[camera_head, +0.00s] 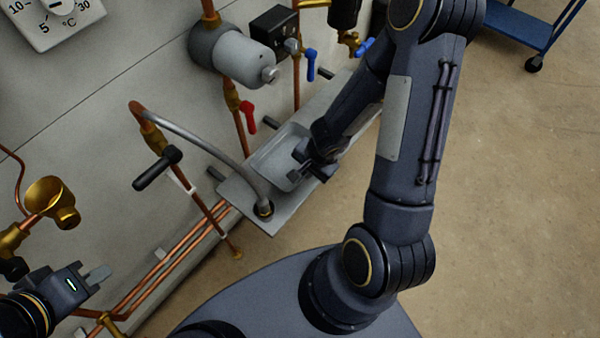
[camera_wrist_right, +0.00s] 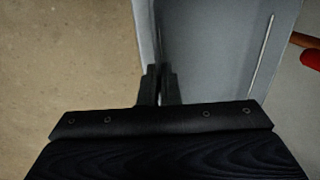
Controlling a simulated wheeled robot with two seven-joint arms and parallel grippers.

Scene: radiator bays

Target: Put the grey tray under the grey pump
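The grey pump (camera_head: 240,58) is fixed on a copper pipe on the wall. The grey tray (camera_head: 277,152) is at the long grey shelf, lower in the picture than the pump and close to the red-handled valve. I cannot tell whether it rests fully on the shelf. My right gripper (camera_head: 301,172) is at the tray's near right side. In the right wrist view the fingers (camera_wrist_right: 158,86) are close together with the tray's rim (camera_wrist_right: 149,35) between them. My left gripper (camera_head: 97,277) is at the lower left, away from the tray; its finger gap is unclear.
A flexible grey hose (camera_head: 205,145) arches down to the shelf's near end (camera_head: 265,222). A red valve handle (camera_head: 248,115), a black lever (camera_head: 157,168) and a blue handle (camera_head: 311,65) stick out nearby. A blue cart (camera_head: 520,27) stands at the top right. The floor right is clear.

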